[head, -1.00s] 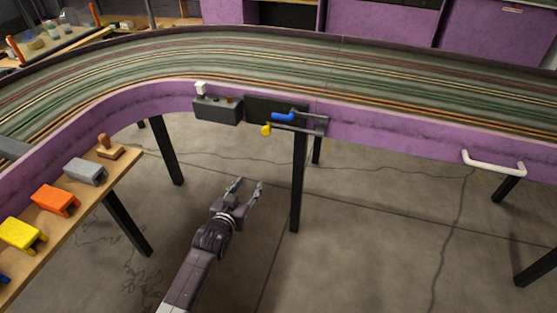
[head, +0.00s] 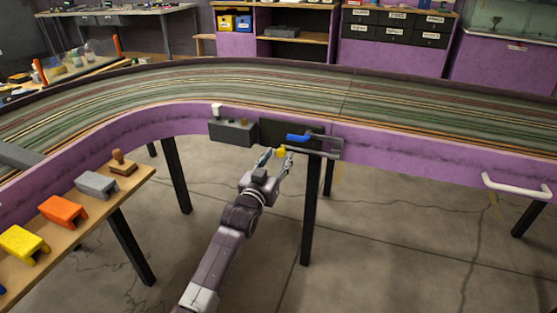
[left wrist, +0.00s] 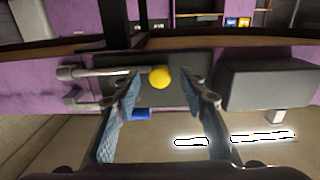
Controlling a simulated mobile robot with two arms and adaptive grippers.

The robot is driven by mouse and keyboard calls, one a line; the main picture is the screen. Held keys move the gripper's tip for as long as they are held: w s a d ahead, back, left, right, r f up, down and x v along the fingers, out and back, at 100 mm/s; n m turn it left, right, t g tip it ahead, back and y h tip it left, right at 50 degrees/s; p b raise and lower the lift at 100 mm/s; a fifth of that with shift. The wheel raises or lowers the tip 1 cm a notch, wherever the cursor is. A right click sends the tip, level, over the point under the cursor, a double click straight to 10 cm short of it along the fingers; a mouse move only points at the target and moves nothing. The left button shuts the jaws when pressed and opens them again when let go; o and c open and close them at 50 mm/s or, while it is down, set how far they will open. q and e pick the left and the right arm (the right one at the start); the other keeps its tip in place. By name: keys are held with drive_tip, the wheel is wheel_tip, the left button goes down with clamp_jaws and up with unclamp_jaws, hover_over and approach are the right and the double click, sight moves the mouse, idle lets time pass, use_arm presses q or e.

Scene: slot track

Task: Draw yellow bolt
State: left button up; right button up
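The yellow bolt knob (head: 281,152) sits at the left end of a grey metal bolt rod (head: 315,153) on the purple track wall. It also shows as a yellow ball (left wrist: 160,77) in the left wrist view, between and just beyond the fingertips. My left gripper (head: 277,151) is open in front of the knob, its fingers (left wrist: 160,90) either side of it with a gap on both sides. A blue handle (head: 298,137) is just above the bolt in the head view, and shows below the knob in the left wrist view (left wrist: 142,113). My right gripper is not visible.
A grey box (head: 232,132) with a white knob on top is fixed left of the bolt. A white handle (head: 515,186) is on the wall at right. A wooden shelf at left bears yellow, orange and grey blocks and a stamp (head: 122,161). A black table leg (head: 310,215) stands below.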

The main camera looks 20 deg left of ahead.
use_arm(q)
drive_tip(key=shift+w, duration=0.25)
clamp_jaws()
idle(0.3)
